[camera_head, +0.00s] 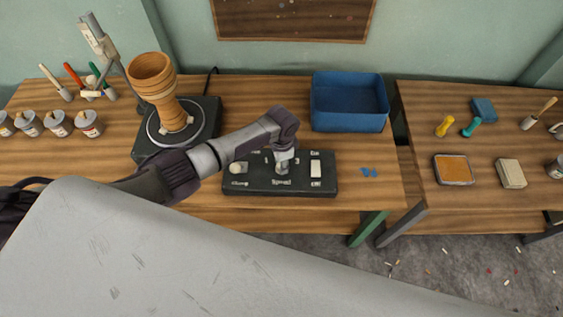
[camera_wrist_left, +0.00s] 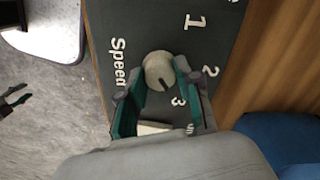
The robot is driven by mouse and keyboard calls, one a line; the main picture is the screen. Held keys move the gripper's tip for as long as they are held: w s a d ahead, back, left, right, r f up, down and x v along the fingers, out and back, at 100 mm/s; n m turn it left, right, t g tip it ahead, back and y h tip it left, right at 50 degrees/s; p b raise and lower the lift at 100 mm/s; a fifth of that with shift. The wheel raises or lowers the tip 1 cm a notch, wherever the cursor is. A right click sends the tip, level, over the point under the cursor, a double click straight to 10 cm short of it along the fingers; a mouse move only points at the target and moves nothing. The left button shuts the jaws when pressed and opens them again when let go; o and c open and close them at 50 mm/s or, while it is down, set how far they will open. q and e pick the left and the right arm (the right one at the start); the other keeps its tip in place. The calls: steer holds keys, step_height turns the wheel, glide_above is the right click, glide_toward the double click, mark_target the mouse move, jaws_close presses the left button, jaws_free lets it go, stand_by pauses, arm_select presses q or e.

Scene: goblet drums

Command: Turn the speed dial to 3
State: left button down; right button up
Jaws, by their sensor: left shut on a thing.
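The dark control panel (camera_head: 262,185) lies on the wooden bench, with a light knob at its left, a white switch at its right and the label "Speed" at its front. My left gripper (camera_head: 283,168) reaches down over the panel's middle. In the left wrist view, the round grey speed dial (camera_wrist_left: 158,68) sits between the teal fingers of my left gripper (camera_wrist_left: 160,75), which is shut on it. The dial's dark mark is on the side towards the printed 3 (camera_wrist_left: 177,101); its exact alignment is hard to tell. Part of what looks like my right gripper (camera_wrist_left: 14,98) shows over the floor.
A wooden goblet drum (camera_head: 153,80) stands on a round turntable (camera_head: 203,128) at the left. A blue bin (camera_head: 348,123) is behind the panel to the right. A second bench (camera_head: 480,140) holds tools and blocks.

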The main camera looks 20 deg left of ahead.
arm_select(q)
steer(key=shift+m, duration=0.6)
steer(key=c, duration=0.8)
jaws_free()
step_height(320, 180, up, 12)
steer(key=shift+r, duration=0.1)
